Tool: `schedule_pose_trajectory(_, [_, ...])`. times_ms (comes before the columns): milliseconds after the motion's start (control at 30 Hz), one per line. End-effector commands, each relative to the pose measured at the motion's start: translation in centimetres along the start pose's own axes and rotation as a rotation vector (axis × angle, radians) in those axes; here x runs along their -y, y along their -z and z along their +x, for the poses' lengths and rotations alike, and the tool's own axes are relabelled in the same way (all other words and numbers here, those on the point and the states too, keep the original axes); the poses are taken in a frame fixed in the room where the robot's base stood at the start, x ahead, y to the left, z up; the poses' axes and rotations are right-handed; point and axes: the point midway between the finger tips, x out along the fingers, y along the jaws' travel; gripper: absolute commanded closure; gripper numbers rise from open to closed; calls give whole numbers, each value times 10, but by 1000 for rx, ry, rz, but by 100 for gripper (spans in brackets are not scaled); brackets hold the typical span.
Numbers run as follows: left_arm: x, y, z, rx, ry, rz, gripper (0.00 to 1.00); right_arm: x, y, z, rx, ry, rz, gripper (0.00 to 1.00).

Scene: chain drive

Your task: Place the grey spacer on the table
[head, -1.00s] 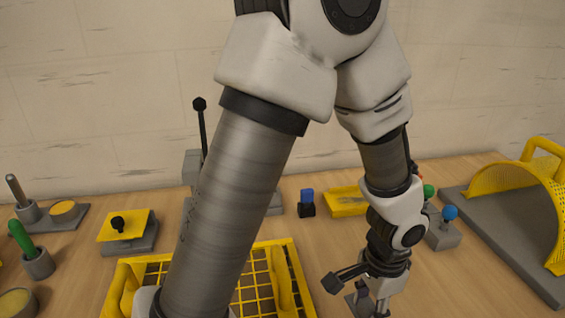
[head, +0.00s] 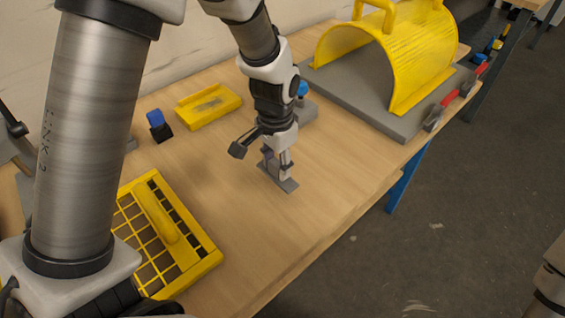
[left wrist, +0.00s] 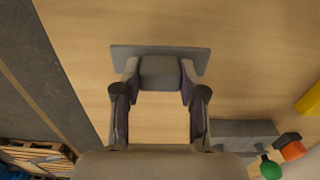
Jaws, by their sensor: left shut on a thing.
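The grey spacer (head: 285,185) is a flat grey plate with a raised block on it. My left gripper (head: 277,170) points down over the table (head: 235,195) and is shut on the block. In the left wrist view the block (left wrist: 160,72) sits between the two fingertips, with the plate (left wrist: 125,58) reaching out on both sides. The plate lies flat at or just above the wood; I cannot tell whether it touches. My right gripper is not in view.
A yellow grid crate (head: 213,260) stands front left. A yellow tray (head: 222,107), a blue-topped block (head: 158,125) and a grey knob block (head: 303,112) are behind. A yellow guard (head: 395,50) stands on a grey base (head: 345,90). Wood around the spacer is clear; the table edge is to its right.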

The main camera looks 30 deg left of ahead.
Motion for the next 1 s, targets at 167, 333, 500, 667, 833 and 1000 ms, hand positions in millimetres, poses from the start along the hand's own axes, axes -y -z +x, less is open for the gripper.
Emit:
schedule_pose_trajectory(167, [3, 24, 2, 0, 0, -1, 99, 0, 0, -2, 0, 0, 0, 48])
schedule_pose_trajectory(333, [3, 24, 33, 4, -2, -1, 99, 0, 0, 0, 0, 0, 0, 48])
schedule_pose_trajectory(500, [4, 24, 38, 1, 0, -1, 99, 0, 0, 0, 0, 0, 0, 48])
schedule_pose_trajectory(667, [4, 24, 39, 1, 0, -1, 99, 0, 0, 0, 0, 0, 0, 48])
schedule_pose_trajectory(833, [4, 24, 41, 0, 0, -2, 34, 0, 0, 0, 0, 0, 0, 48])
schedule_pose_trajectory(1000, [4, 24, 41, 1, 0, -2, 34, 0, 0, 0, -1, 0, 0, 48])
